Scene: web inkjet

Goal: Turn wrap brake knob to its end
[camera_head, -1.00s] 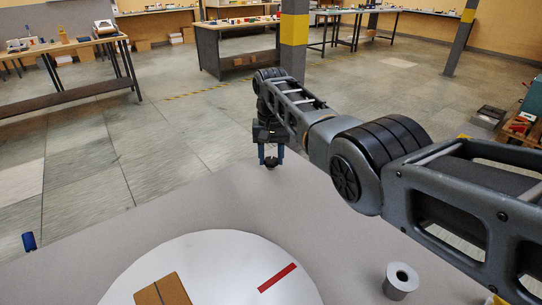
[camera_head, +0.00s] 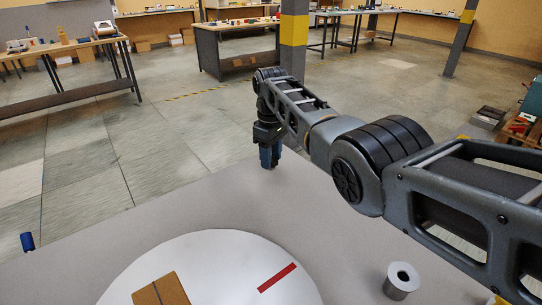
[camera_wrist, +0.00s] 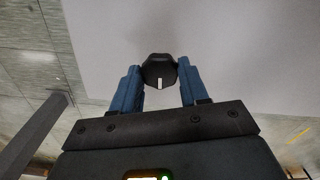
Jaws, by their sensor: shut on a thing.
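The brake knob (camera_wrist: 158,66) is a dark, faceted knob with a white mark on its face. In the wrist view the mark points toward the bottom of the picture. My gripper (camera_wrist: 159,73) has its two blue fingers on opposite sides of the knob and is shut on it. In the head view my gripper (camera_head: 269,164) points down at the far edge of the grey table (camera_head: 215,205). There its fingers hide the knob.
A white round plate (camera_head: 215,252) with a brown box (camera_head: 172,288) and a red strip (camera_head: 277,277) lies at the front. A grey roll (camera_head: 400,283) stands at right, and a blue object (camera_head: 28,241) at left. Other benches stand well beyond the table.

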